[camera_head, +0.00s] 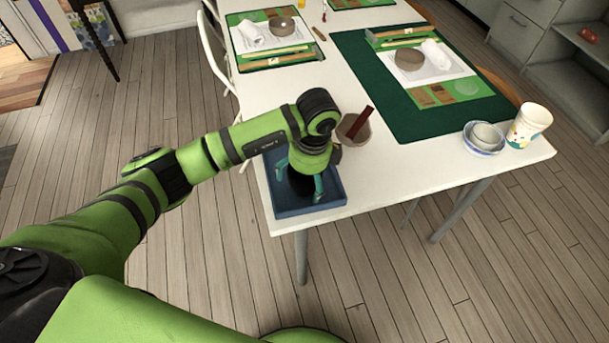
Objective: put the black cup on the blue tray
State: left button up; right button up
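The blue tray (327,206) lies at the table's near left corner. My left gripper (299,184) points down over it, with one teal finger on each side of a dark shape. This shape, which looks like the black cup (299,182), is within the tray's outline and partly hidden by the fingers and wrist. I cannot tell whether the fingers press on it or whether it rests on the tray floor. My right gripper is not in view.
A brown bowl (353,130) with a dark red stick stands just behind the tray. A patterned white cup (529,125) and stacked bowls (484,138) stand at the right. A dark green mat (405,118) carries a place setting. The table's near middle (410,170) is clear.

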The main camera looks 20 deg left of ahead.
pick_arm(q)
notch_tip(320, 180, up, 12)
jog(key=d, duration=0.1)
jog(key=shift+d+r, duration=0.15)
jog(key=shift+d, duration=0.05)
dwell(0.4)
